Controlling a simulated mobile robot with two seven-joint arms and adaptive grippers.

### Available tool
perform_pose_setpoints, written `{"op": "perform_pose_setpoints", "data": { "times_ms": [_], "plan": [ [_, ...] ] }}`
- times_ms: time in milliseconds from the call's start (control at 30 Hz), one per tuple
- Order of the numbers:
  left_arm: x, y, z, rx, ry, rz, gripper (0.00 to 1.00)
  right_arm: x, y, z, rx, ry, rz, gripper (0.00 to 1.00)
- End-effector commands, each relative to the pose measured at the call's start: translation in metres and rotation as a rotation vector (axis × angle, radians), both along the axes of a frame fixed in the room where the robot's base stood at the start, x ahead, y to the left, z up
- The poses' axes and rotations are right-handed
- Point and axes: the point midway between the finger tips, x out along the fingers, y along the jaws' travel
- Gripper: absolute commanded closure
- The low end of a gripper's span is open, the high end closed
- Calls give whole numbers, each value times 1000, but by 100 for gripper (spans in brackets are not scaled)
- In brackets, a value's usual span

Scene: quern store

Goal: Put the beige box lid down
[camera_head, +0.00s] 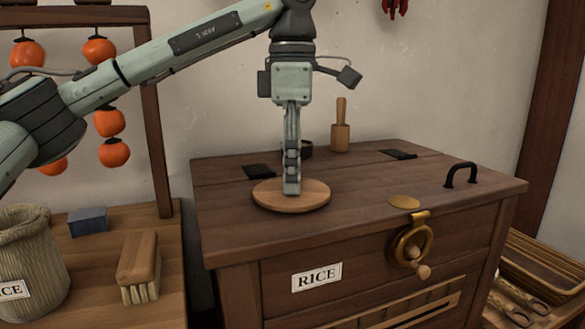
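A round beige wooden lid (318,196) is at the front left of the dark wooden chest top. It looks level and appears to rest on the chest, though a small gap under it would not show. My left gripper (292,192) points straight down with its fingertips at the middle of the lid. Its fingers are seen edge-on, one in front of the other, so their gap and any knob between them are hidden. No separate beige box shows. My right gripper is not in view.
The RICE chest (425,178) has a black handle (461,174), a brass hasp (412,240) and a closed top. A wooden pestle (340,135) and a partly hidden dark bowl (306,148) stand at the back. A brush (139,265) and sack (30,260) stand left.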

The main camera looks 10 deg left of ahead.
Motion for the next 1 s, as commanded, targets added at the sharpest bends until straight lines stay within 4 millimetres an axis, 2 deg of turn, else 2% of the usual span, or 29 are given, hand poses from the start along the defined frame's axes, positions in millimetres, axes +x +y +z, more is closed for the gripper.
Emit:
{"op": "perform_pose_setpoints", "data": {
  "times_ms": [233,400,500,700,833,1000],
  "plan": [
    [0,0,11,-1,-2,1,62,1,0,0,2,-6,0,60],
    [0,0,44,0,-4,1,62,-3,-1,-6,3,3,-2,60],
    [0,0,68,1,-5,3,62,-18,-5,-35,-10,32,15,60],
    [0,0,101,2,-4,1,62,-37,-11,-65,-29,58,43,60],
    [0,0,115,2,-2,1,62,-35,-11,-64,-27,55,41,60],
    [0,0,123,1,0,0,62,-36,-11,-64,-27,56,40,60]
  ]
}}
